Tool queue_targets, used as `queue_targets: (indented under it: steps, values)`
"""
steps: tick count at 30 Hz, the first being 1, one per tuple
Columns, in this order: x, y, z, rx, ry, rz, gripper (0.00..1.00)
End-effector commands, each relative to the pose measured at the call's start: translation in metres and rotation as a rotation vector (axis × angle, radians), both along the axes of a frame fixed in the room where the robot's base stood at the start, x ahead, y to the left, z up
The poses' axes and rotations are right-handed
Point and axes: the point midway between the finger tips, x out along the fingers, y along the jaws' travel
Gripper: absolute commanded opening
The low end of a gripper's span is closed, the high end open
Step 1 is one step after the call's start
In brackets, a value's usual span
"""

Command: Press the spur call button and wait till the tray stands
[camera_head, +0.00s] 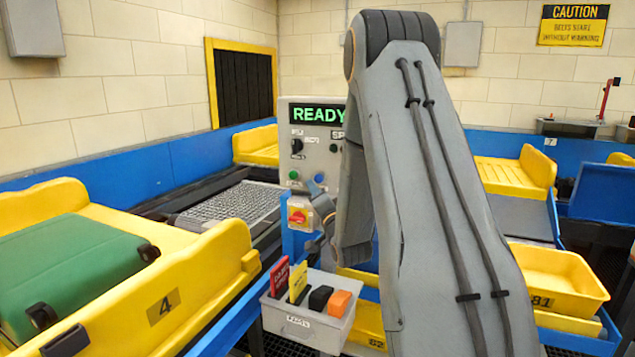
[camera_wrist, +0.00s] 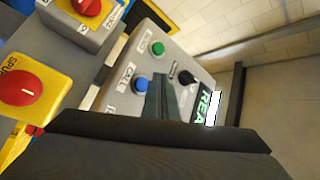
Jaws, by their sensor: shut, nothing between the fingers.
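The control panel (camera_head: 310,150) stands behind my arm, its screen (camera_head: 320,115) reading READY in green. A blue button (camera_head: 319,178) and a green button (camera_head: 293,175) sit low on it. In the wrist view the blue button (camera_wrist: 140,84) has a CALL label beside it, with the green button (camera_wrist: 158,48) beyond. My gripper (camera_wrist: 165,84) is shut and empty, its tip showing just beside the blue button; whether it touches cannot be told. In the head view my arm hides part of the panel. The yellow tray marked 4 (camera_head: 205,295) holds a green suitcase (camera_head: 70,265).
A grey bin (camera_head: 300,325) with coloured cards stands below the panel. Yellow tray 81 (camera_head: 560,275) is at right. The roller section (camera_head: 235,203) left of the panel is bare.

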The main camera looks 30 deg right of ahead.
Motion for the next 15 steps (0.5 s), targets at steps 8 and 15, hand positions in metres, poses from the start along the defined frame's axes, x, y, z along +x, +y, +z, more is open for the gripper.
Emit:
queue_targets:
  steps: [8,15]
  values:
    - [0.011,-0.014,0.000,-0.001,0.000,0.001,0.00]
    - [0.012,-0.015,0.000,-0.001,0.000,0.001,0.00]
